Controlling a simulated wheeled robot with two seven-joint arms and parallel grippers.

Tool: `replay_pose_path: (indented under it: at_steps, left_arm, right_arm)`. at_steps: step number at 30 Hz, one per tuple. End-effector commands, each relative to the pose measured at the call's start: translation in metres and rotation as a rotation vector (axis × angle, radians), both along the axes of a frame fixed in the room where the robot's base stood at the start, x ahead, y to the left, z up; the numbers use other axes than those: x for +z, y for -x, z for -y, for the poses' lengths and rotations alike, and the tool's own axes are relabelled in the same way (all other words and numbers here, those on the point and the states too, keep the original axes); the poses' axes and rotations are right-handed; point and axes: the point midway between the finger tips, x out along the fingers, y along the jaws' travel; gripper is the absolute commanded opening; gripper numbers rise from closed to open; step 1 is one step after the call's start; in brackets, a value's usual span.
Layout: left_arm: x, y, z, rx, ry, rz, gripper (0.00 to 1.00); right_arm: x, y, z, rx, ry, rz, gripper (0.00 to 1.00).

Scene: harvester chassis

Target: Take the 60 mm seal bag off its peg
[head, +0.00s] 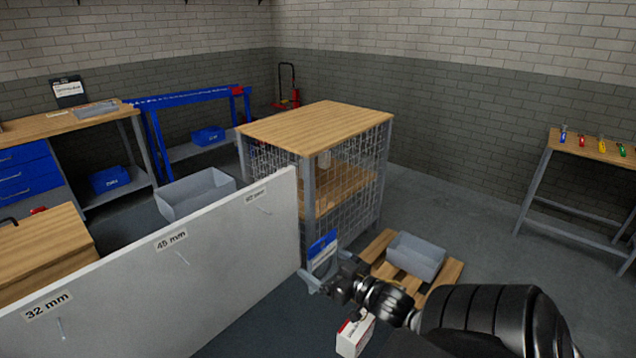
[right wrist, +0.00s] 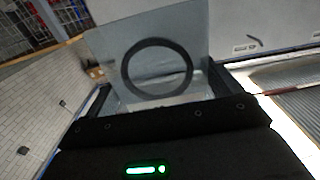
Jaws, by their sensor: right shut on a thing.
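In the right wrist view the bag (right wrist: 112,48) stands between the fingers, with a black ring seal inside. The bag is just past the right end of the white peg board (head: 222,262), apart from the pegs. The board has labels reading 32 mm, 45 mm and, small at its right end, what looks like 60 mm. The peg (head: 264,210) under that last label carries no bag. My left gripper is not in view.
A mesh-sided bench (head: 315,122) stands behind the board. A pallet (head: 446,272) with a grey bin (head: 416,257) lies right of the bag. A white and red box (head: 353,337) is below my right arm. Open floor lies toward the right table (head: 590,152).

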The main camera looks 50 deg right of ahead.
Motion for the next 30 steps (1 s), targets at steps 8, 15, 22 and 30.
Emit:
replay_pose_path:
  at_steps: [8,15,22,30]
  left_arm:
    - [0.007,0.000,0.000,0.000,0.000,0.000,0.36]
    - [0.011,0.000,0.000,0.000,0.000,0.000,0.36]
    - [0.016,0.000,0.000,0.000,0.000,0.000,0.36]
    - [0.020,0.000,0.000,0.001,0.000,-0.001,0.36]
  right_arm:
    - [0.001,0.015,0.000,0.000,-0.001,-0.001,0.68]
    - [0.001,0.028,0.000,-0.001,-0.001,0.000,0.68]
    - [0.001,0.040,-0.001,-0.001,-0.001,0.000,0.68]
    - [0.001,0.053,-0.001,-0.001,-0.001,0.000,0.68]
